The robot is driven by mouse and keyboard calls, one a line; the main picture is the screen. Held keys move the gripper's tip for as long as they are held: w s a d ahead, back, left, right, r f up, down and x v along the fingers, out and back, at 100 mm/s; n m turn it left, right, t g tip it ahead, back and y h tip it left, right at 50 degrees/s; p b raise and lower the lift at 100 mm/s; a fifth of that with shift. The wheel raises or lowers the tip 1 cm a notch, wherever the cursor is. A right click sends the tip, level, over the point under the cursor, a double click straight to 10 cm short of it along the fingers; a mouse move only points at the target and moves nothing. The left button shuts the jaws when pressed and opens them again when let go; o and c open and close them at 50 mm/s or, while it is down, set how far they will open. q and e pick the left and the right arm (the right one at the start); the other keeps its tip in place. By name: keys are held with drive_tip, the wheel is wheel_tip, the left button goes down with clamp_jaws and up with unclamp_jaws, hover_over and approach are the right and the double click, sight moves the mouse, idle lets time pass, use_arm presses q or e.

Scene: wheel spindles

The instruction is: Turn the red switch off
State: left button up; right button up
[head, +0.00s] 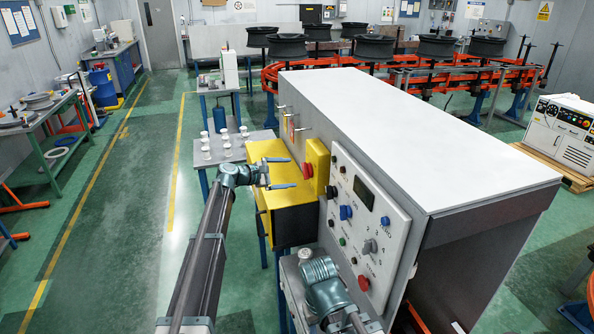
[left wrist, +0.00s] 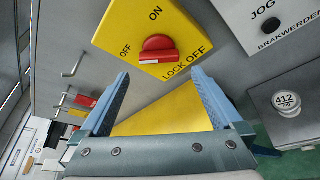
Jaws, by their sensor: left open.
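The red switch (head: 308,170) is a knob on a yellow box (head: 318,158) on the side of the large grey cabinet. In the left wrist view the red switch (left wrist: 158,50) sits on a yellow plate marked ON, OFF and LOCK OFF. Which mark it points to I cannot tell. My left gripper (head: 288,173) is open and empty, a short way in front of the switch. In the left wrist view the left gripper's fingertips (left wrist: 160,76) straddle the space before the knob, apart from it. My right arm (head: 320,280) shows low in the head view; its fingers cannot be made out.
A control panel (head: 365,222) with buttons, knobs and a red button is right of the yellow box. A yellow-topped black box (head: 290,192) juts out below the left gripper. A table with small white parts (head: 212,150) stands behind. Green floor is clear at left.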

use_arm(q)
drive_tip(key=p+v, duration=0.1)
drive_tip(key=v, duration=0.7)
drive_tip(key=shift+p, duration=0.3)
use_arm(e)
wheel_tip(320, 180, up, 2)
drive_tip(key=shift+r, duration=0.1)
use_arm(q)
drive_tip(key=shift+f, duration=0.1)
